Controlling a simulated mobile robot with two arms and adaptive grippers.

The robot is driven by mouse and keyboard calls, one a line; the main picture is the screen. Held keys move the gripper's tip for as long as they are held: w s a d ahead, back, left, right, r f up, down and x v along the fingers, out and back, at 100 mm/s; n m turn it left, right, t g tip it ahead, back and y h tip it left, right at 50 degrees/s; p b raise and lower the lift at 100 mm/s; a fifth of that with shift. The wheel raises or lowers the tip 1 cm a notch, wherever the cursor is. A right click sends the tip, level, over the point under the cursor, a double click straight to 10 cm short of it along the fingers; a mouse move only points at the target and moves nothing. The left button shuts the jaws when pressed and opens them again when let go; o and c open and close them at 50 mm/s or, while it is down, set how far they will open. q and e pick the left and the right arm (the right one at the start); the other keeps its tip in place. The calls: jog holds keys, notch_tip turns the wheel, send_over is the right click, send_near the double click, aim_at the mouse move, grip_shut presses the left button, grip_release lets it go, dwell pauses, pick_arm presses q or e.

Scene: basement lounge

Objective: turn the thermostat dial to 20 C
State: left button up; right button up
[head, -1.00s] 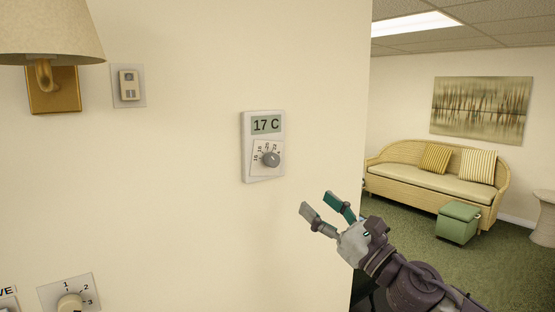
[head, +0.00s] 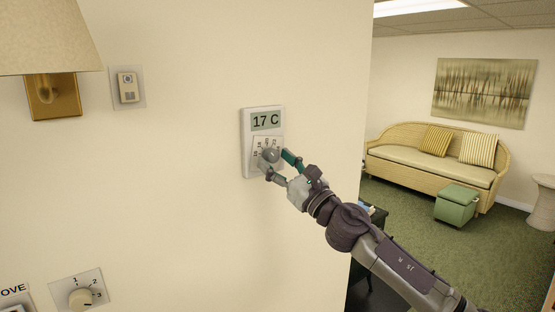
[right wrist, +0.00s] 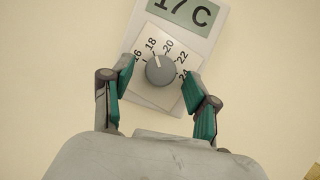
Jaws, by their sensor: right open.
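The white thermostat (head: 249,150) is on the cream wall, and its display (head: 266,121) reads 17 C. Its round grey dial (head: 271,154) shows more clearly in the right wrist view (right wrist: 160,71), in front of a white scale plate marked from 16 to 24. The dial's white mark points up and slightly left, close to 18. My right gripper (head: 278,164) is at the dial, open, with one finger on either side. In the right wrist view, gaps show between the fingers and the dial. My left gripper is not in view.
A wall lamp (head: 45,45) and a small switch (head: 128,87) are on the wall to the left. A numbered knob (head: 82,298) is at lower left. The wall ends right of the thermostat; beyond are a wicker sofa (head: 430,172) and a green ottoman (head: 457,204).

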jog(key=shift+c, duration=0.3)
grip_shut()
jog(key=shift+m+t, duration=0.4)
jog(key=shift+m, duration=0.1)
jog(key=m+h+p, duration=0.1)
jog(key=m, duration=0.1)
jog(key=m+t+h+p, duration=0.1)
jog(key=m, duration=0.2)
jog(key=shift+s+a+r+t+h, duration=0.15)
jog(key=shift+a+t+h, duration=0.05)
jog(key=shift+t+h, duration=0.1)
jog(key=shift+a+m+t+h+p, duration=0.1)
jog(key=shift+m+t+h+p, duration=0.15)
jog(key=shift+m+h+p, duration=0.8)
jog(key=shift+m+t+h+p, duration=0.2)
jog(key=shift+m+t+h, duration=0.05)
jog(key=shift+m, duration=1.5)
jog(key=shift+h, duration=0.3)
